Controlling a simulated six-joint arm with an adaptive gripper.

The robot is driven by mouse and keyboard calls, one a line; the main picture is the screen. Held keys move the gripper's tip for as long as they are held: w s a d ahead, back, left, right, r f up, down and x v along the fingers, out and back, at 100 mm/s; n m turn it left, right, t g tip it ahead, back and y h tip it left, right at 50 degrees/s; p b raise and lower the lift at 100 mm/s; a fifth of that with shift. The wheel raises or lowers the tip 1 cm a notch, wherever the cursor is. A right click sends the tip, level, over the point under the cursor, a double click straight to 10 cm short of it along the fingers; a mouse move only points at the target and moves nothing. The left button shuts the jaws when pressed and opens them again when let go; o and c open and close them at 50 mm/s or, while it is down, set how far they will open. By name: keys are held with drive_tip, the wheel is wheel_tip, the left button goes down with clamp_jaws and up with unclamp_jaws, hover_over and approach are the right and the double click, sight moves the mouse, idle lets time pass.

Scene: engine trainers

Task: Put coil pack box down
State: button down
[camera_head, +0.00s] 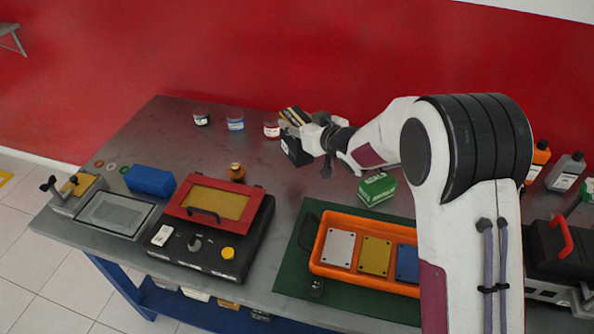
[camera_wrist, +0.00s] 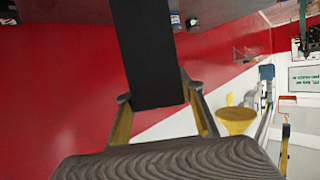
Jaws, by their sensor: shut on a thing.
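The coil pack box is a plain black block in the wrist view (camera_wrist: 150,50), gripped between the fingers of my gripper (camera_wrist: 160,105). It runs from the fingers up to the top edge of that view. In the head view my gripper (camera_head: 298,122) is at the back of the bench, near the red wall. A black box with a white label (camera_head: 296,152) shows just below the fingers and appears to be the held one. I cannot tell whether it touches the bench top.
Several small jars, one with a red label (camera_head: 271,129), stand left of my gripper. A green box (camera_head: 377,188) lies in front, right. An orange tray with plates (camera_head: 318,256) sits on a green mat. A red-framed device (camera_head: 180,209) is front left. Bare bench (camera_head: 165,140) lies left.

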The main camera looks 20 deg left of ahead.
sight(299, 151)
drive_tip(key=shift+f, duration=2.95)
drive_tip(key=shift+f, duration=1.85)
drive_tip(key=shift+f, duration=0.15)
drive_tip(key=c, duration=1.3)
unclamp_jaws()
drive_tip(key=shift+f, duration=0.1)
drive_tip(key=shift+s+d+r, duration=0.45)
drive_tip(key=shift+v, duration=5.3)
drive_tip(key=shift+d, duration=0.1)
